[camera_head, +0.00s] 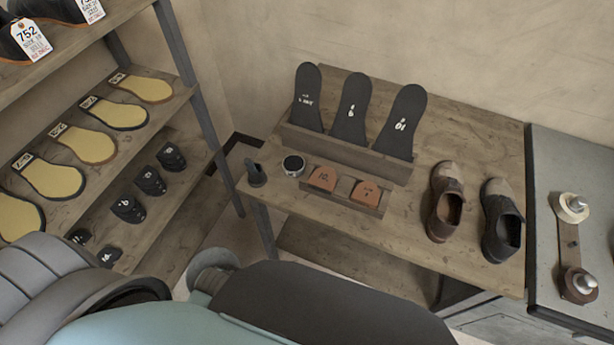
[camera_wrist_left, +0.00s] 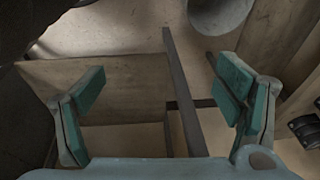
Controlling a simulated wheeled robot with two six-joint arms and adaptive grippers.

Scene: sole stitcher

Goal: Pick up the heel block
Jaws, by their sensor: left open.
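Two brown, numbered heel-shaped blocks sit side by side in a small wooden tray on the table: a left one (camera_head: 322,178) and a right one (camera_head: 366,192). Several small black numbered blocks (camera_head: 128,208) stand on the lower shelf at left. I cannot tell which of these is the heel block. Dark blocks (camera_wrist_left: 306,130) also show at the right edge of the left wrist view. My left gripper (camera_wrist_left: 158,90) is open and empty there, its green-padded fingers wide apart, touching no block. The head view does not show its fingers. My right gripper is not in view.
A grey machine (camera_head: 574,245) stands at right. Yellow insoles (camera_head: 85,143) lie on the shelf above the black blocks.

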